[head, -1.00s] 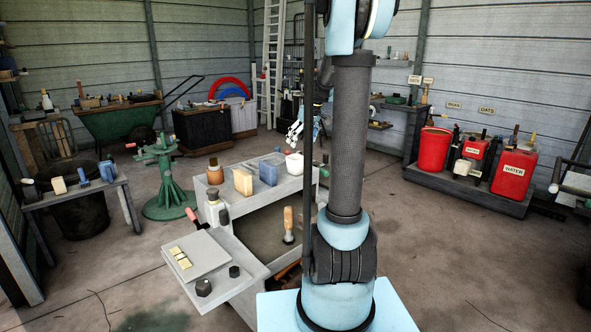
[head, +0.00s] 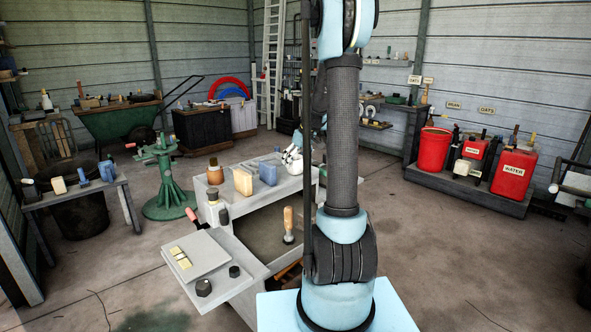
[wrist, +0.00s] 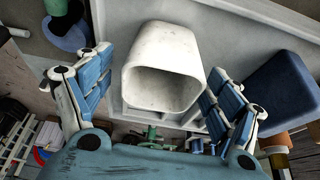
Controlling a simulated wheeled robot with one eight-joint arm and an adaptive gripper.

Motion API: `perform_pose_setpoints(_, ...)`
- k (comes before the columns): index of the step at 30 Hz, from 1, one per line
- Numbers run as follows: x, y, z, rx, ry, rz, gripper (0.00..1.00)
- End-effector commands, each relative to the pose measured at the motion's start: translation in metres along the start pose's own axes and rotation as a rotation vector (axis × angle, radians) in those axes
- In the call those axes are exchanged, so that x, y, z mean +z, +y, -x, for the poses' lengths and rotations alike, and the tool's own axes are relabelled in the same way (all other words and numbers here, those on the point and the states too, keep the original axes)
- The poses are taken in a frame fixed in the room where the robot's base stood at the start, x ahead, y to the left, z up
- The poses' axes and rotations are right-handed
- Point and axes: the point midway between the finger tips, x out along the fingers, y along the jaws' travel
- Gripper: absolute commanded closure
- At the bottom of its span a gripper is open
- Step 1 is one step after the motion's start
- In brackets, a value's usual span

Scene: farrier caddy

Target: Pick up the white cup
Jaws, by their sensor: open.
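The white cup (wrist: 165,65) shows in the middle of the wrist view, with its rounded square mouth facing the camera. My gripper (wrist: 150,92) is open, with one blue-and-white finger on each side of the cup. A gap shows between the cup and the left finger; the right finger is close to the cup's side, and I cannot tell if it touches. In the head view my gripper (head: 291,155) is at the cup (head: 295,167), at the back right of the caddy top, and partly hides it.
The grey caddy (head: 258,197) bears a blue block (head: 268,173), which also shows right of the cup in the wrist view (wrist: 283,92). A yellowish block (head: 243,181) and a brown-topped jar (head: 215,173) stand further left. Open floor lies to the right.

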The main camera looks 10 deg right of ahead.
Motion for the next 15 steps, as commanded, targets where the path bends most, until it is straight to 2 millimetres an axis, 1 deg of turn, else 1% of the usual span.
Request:
perform_pose_setpoints(1, -0.0001, -0.0003, -0.0051, 0.0, 0.0, 0.001, 0.16)
perform_pose_setpoints(4, 0.0, -0.0005, -0.0104, 0.0, 0.0, 0.0, 0.16)
perform_pose_setpoints(12, 0.0001, -0.0005, -0.0121, 0.0, 0.0, 0.0, 0.16)
perform_pose_setpoints(13, 0.0001, -0.0005, -0.0121, 0.0, 0.0, 0.0, 0.2)
perform_pose_setpoints(14, 0.0001, -0.0005, -0.0121, 0.0, 0.0, 0.0, 0.27)
perform_pose_setpoints(15, 0.0001, -0.0005, -0.0121, 0.0, 0.0, 0.0, 0.36)
